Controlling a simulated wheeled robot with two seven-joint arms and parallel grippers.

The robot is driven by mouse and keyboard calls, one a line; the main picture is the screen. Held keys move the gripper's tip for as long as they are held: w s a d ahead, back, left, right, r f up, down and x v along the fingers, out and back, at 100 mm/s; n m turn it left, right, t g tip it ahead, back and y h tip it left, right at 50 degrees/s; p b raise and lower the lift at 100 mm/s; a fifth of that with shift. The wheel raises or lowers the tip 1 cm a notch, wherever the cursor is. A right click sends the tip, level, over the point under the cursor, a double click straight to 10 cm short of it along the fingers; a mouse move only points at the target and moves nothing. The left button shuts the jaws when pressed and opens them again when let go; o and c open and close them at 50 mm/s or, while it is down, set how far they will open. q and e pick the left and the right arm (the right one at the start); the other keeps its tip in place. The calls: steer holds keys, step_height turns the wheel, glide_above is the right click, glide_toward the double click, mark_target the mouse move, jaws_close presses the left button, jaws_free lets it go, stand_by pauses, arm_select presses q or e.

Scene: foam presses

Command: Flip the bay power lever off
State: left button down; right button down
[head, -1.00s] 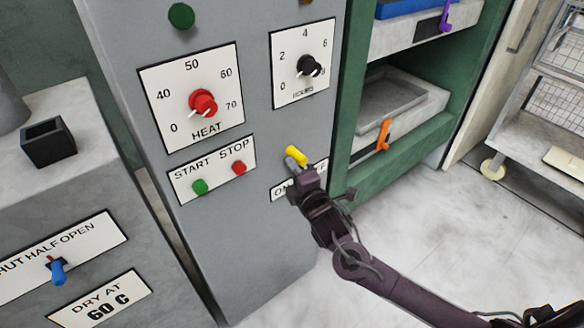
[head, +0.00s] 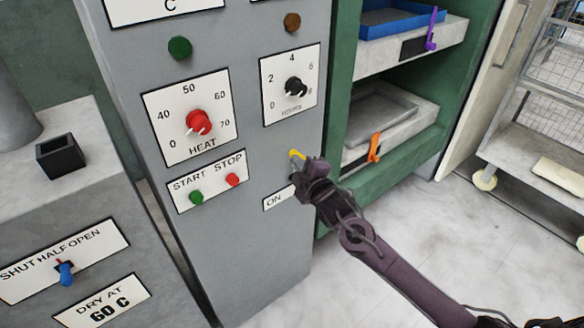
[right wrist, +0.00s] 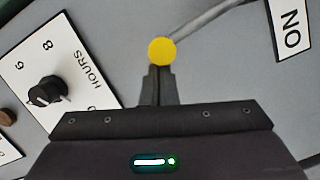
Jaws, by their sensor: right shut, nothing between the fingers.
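The bay power lever is a grey stem with a yellow knob (head: 296,154) on the grey cabinet front, above a white label (head: 275,201) whose "ON" end shows. My right gripper (head: 305,176) covers the rest of the label and part of the lever in the head view. In the right wrist view the yellow knob (right wrist: 162,51) is just beyond the shut fingertips (right wrist: 158,71), touching or nearly so. The grey stem runs from it to the upper right. The fingers hold nothing. My left gripper is out of view.
The heat dial (head: 198,122), hours dial (head: 294,87), green start button (head: 196,197) and red stop button (head: 233,180) sit left of and above the lever. A green-framed bay with an orange handle (head: 374,148) stands to the right. Floor is clear below.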

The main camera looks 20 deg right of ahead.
steer(key=w+d+m+g+y+p, duration=0.1)
steer(key=w+d+m+p, duration=0.1)
steer(key=d+m, duration=0.3)
steer(key=shift+w+d+f+p, duration=0.25)
steer(key=shift+w+d, duration=0.45)
steer(key=shift+d, duration=1)
steer(key=shift+r, duration=0.1)
